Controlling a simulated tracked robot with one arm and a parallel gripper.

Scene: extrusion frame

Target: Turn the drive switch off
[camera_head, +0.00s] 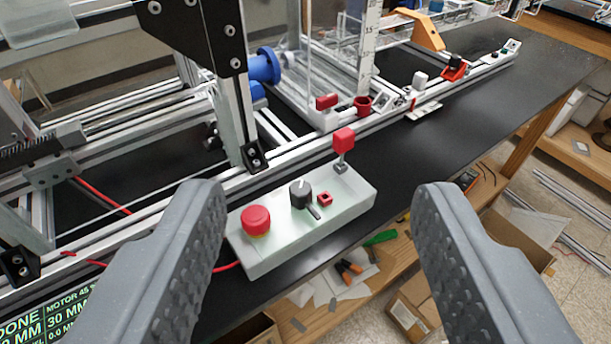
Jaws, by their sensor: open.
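A pale grey control box (275,240) sits near the front edge of the black bench top, seen between my fingers. On it are a round red push button (256,220), a black rotary knob (301,193) with a short dark handle, a small red square part (325,198) and a red-capped upright switch (343,143) at the far right end. No label shows which one is the drive switch. My gripper (318,193) is open and empty, with one finger on each side of the box in the picture. No contact with the box shows.
An aluminium extrusion frame (200,80) with a dark upright stands behind the box. A blue cylindrical part (265,68) is beyond it. A rail with red and orange fittings (453,68) runs to the upper right. Black bench top (455,125) is bare right of the box.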

